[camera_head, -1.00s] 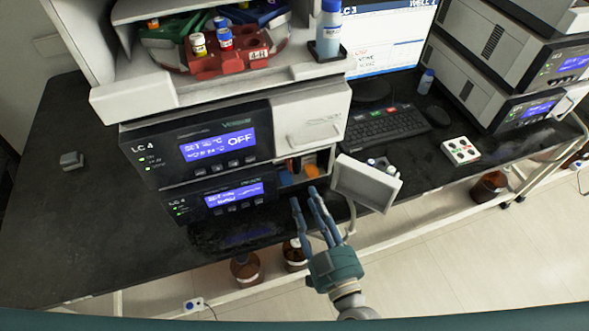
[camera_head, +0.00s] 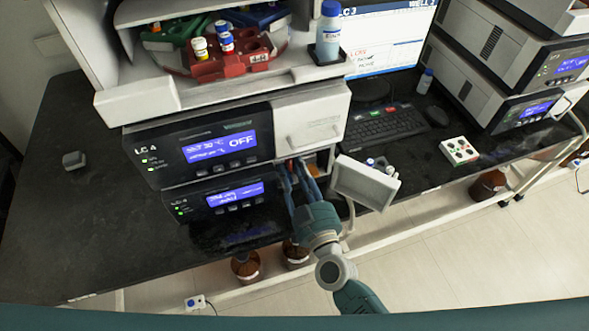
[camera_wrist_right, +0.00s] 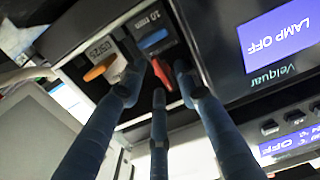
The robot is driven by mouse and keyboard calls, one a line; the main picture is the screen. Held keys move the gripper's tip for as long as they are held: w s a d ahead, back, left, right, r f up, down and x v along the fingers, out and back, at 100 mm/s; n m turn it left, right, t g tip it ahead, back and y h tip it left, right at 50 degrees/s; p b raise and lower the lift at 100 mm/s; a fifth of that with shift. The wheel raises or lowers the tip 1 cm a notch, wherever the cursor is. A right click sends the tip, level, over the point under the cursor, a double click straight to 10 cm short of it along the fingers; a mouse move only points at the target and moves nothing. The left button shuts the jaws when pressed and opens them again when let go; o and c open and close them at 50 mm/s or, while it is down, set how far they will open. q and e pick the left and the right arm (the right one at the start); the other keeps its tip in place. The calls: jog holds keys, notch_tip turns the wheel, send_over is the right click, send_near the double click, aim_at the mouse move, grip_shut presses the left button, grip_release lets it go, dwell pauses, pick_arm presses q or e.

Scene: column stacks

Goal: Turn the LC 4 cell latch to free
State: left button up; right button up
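My left gripper is out of view.
The upper LC 4 module (camera_head: 200,148) sits directly above. Brown bottles (camera_head: 246,266) stand below the bench.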

grip_shut()
jog(key=shift+m, duration=0.3)
jog(key=m, duration=0.8)
jog(key=m+b, duration=0.1)
jog(key=m, duration=0.3)
jog(key=shift+a+f+m, duration=0.1)
jog(key=shift+f+m, duration=0.2)
jog(key=m+b, duration=0.1)
jog(key=m, duration=0.3)
jog(key=shift+s+m, duration=0.1)
jog(key=shift+m, duration=0.2)
